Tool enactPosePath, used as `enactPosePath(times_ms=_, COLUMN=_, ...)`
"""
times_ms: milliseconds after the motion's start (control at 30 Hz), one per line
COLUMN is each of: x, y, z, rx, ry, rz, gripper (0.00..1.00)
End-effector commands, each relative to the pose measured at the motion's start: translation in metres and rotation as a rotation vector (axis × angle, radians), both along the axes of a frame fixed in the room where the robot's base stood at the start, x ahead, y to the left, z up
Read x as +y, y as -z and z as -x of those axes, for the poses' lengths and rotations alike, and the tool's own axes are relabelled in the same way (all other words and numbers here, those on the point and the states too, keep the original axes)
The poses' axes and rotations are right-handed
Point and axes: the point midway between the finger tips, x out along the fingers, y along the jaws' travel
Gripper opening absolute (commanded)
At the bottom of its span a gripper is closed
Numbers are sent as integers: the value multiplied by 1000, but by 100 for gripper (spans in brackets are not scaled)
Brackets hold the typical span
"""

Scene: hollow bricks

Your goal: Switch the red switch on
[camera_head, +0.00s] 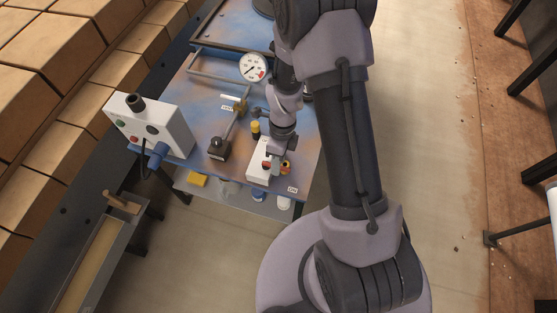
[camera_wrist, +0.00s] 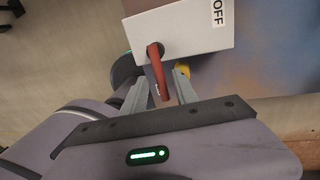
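The red switch (camera_wrist: 157,68) is a short red lever on a white box (camera_wrist: 190,28) in the wrist view. An OFF label shows on the box, to the right of the lever. My gripper (camera_wrist: 161,76) is open, with one finger on each side of the lever. Gaps show between the lever and both fingers, so it does not look gripped. In the head view, my gripper (camera_head: 275,164) is at the white box (camera_head: 257,173) near the table's front edge, and partly hides the box and lever.
A larger white control box (camera_head: 165,122) with buttons stands at the table's left. A pressure gauge (camera_head: 253,67), a dark block with a lever (camera_head: 218,149) and a yellow-topped part (camera_head: 256,128) are nearby. Cardboard-coloured bricks (camera_head: 55,45) are stacked along the left. Floor to the right is mostly clear.

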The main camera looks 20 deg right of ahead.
Motion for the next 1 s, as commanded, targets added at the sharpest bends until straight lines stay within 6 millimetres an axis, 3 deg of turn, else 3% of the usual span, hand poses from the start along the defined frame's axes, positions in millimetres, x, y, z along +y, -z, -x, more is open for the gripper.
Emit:
enactPosePath(times_ms=133, x=0, y=-2, z=0, rx=0, ry=-1, rz=0, gripper=35)
enactPosePath(times_ms=233, x=-2, y=-18, z=-3, rx=-3, ry=0, rz=0, gripper=35)
enactPosePath(times_ms=500, x=-12, y=-108, z=-17, rx=-4, ry=-1, rz=1, gripper=35)
enactPosePath(times_ms=700, x=-18, y=-156, z=-25, rx=-2, ry=0, rz=0, gripper=35)
enactPosePath(times_ms=833, x=-20, y=-169, z=-27, rx=0, ry=1, rz=0, gripper=35)
enactPosePath(times_ms=1000, x=-20, y=-171, z=-27, rx=0, ry=0, rz=0, gripper=35)
